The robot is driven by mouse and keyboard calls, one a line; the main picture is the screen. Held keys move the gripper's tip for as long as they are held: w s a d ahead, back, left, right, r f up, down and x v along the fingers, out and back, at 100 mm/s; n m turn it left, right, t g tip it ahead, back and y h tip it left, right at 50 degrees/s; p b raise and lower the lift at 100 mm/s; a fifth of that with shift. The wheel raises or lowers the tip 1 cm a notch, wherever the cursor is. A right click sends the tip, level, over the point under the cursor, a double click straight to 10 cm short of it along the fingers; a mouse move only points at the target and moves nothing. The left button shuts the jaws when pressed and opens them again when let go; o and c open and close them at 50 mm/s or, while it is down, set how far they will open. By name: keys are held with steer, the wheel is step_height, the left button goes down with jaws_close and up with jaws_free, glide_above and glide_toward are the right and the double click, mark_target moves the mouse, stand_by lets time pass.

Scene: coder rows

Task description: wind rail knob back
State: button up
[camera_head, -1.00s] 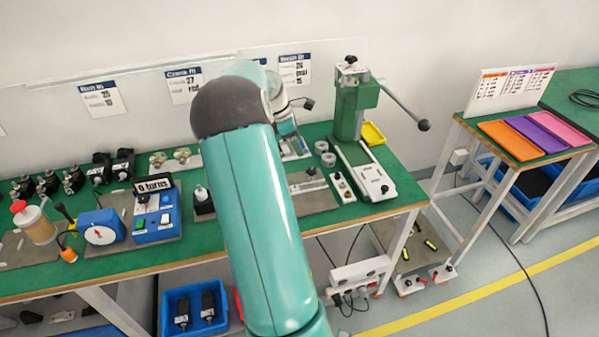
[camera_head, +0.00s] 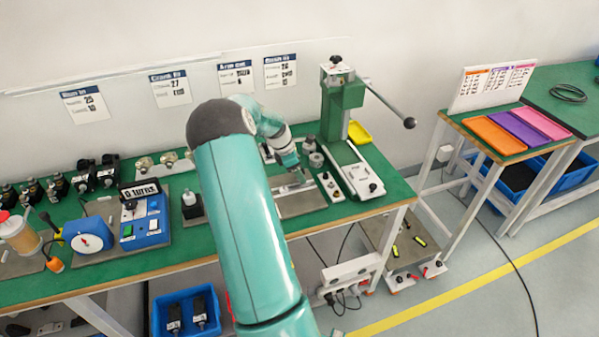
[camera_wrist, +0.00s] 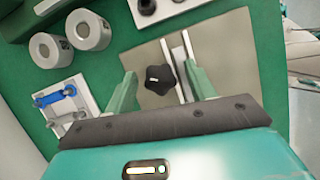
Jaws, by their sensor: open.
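The rail knob (camera_wrist: 158,79) is a black lobed knob with a light index mark. In the wrist view it sits beside a pale metal rail (camera_wrist: 180,62) on a grey-beige plate (camera_wrist: 226,62). My gripper (camera_wrist: 160,88) is open, its two green fingers on either side of the knob. I cannot tell whether the fingers touch it or how far above the plate they are. In the head view the same plate (camera_head: 305,203) lies on the green bench, and my gripper (camera_head: 294,172) is over its back part. The knob is hidden or too small there.
Two metal rings (camera_wrist: 90,30) and a white tray with blue-handled parts (camera_wrist: 62,104) lie left of the plate in the wrist view. A green lever press (camera_head: 340,100) stands right of my arm. A blue turns counter (camera_head: 143,218) stands on the left bench.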

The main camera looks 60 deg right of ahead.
steer(key=shift+s+d+f, duration=0.1)
steer(key=shift+s+f, duration=0.05)
steer(key=shift+f, duration=0.3)
steer(key=c, duration=1)
steer(key=shift+o, duration=0.2)
